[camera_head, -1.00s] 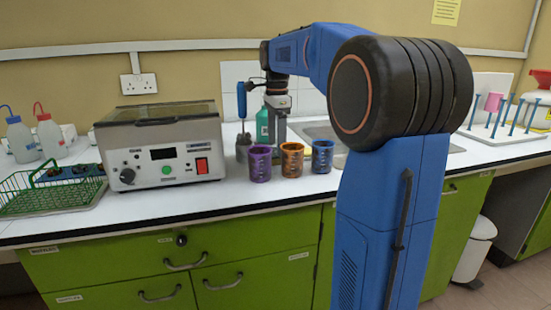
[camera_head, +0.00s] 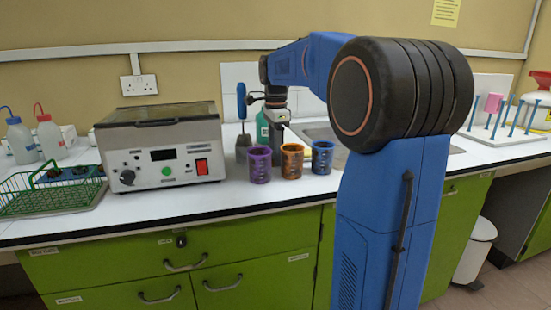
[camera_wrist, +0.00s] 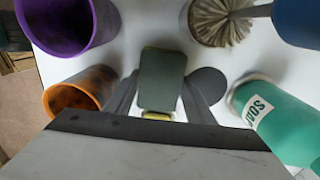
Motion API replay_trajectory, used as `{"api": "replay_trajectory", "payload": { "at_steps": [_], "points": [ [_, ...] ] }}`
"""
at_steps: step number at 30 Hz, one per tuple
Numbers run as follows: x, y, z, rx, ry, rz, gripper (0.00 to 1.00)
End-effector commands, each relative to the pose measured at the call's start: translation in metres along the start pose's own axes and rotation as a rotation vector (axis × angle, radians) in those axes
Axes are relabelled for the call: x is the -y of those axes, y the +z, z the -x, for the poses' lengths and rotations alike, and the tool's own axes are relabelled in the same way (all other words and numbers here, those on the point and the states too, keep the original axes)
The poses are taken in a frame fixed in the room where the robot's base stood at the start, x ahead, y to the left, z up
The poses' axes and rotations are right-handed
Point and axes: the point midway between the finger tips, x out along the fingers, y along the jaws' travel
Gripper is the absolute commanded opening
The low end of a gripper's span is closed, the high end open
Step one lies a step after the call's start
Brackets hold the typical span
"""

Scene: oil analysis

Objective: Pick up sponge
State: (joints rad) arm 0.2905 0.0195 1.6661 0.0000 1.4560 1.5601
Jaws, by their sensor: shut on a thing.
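The sponge (camera_wrist: 162,78) shows in the wrist view as a dark green block with a thin yellow edge. My gripper (camera_wrist: 160,102) is shut on it, with one dark finger on each side. In the head view my gripper (camera_head: 277,132) is low over the counter, behind the coloured beakers. The sponge cannot be made out there, and the fingertips are mostly hidden.
Purple (camera_head: 259,165), orange (camera_head: 291,162) and blue (camera_head: 322,158) beakers stand close in front of my gripper. A brush (camera_wrist: 222,20) and a green soap bottle (camera_wrist: 275,122) are close by. A grey machine (camera_head: 162,150) stands to the left.

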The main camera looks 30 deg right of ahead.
Motion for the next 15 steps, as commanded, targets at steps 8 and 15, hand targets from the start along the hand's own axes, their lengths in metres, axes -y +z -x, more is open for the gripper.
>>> {"api": "replay_trajectory", "payload": {
  "at_steps": [8, 15],
  "points": [
    [0.001, 0.0, 0.016, 0.0, -0.003, 0.0, 0.26],
    [0.001, 0.0, 0.059, 0.0, -0.003, 0.0, 0.26]
  ]
}}
